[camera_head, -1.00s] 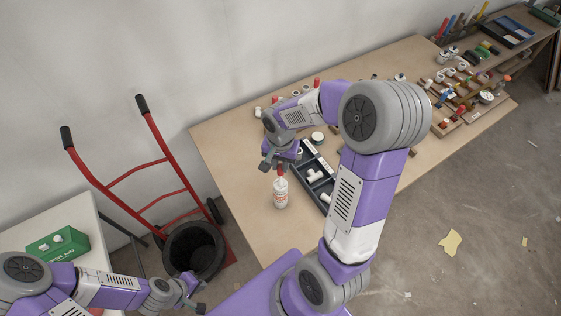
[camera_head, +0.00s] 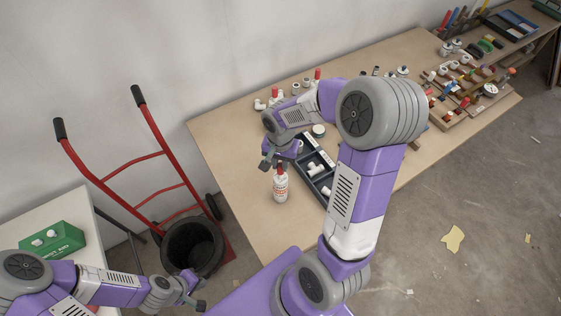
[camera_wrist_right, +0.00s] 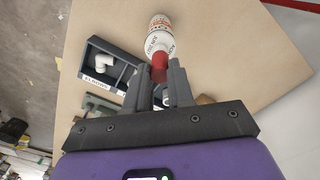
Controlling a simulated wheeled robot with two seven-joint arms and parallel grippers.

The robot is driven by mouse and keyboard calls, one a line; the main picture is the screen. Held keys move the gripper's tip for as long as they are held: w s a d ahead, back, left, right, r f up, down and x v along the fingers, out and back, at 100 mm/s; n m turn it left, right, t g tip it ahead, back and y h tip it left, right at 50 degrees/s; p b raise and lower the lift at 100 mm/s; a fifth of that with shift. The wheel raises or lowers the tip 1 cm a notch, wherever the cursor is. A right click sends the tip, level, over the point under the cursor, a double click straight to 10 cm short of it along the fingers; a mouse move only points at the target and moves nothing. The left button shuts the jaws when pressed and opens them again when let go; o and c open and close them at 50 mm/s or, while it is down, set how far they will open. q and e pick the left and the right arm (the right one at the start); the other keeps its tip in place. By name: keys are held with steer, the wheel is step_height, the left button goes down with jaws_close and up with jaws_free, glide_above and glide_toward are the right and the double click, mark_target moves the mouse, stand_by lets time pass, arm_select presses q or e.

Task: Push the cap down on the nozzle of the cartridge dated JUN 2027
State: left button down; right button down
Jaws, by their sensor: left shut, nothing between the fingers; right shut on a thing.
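A white cartridge (camera_head: 280,188) with red lettering stands upright on the table; its date is too small to read. A red cap (camera_head: 280,169) is at its top, over the nozzle, which is hidden. My right gripper (camera_head: 276,163) is above the cartridge. In the right wrist view, its fingers (camera_wrist_right: 159,84) are shut on the red cap (camera_wrist_right: 159,68), which meets the top of the white cartridge (camera_wrist_right: 159,36). I cannot tell how far down the cap sits. My left gripper (camera_head: 197,291) is shut and empty, low at the left, away from the table.
A dark divided tray (camera_head: 318,178) with white fittings stands just right of the cartridge. Red-capped items (camera_head: 275,93) and white fittings stand at the table's back. A black bin (camera_head: 192,246) and red hand truck (camera_head: 163,199) are left of the table. The table left of the cartridge is clear.

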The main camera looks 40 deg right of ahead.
steer(key=c, duration=0.9)
jaws_free()
steer(key=shift+r, duration=0.15)
steer(key=shift+r+p, duration=2.6)
steer(key=shift+r, duration=0.8)
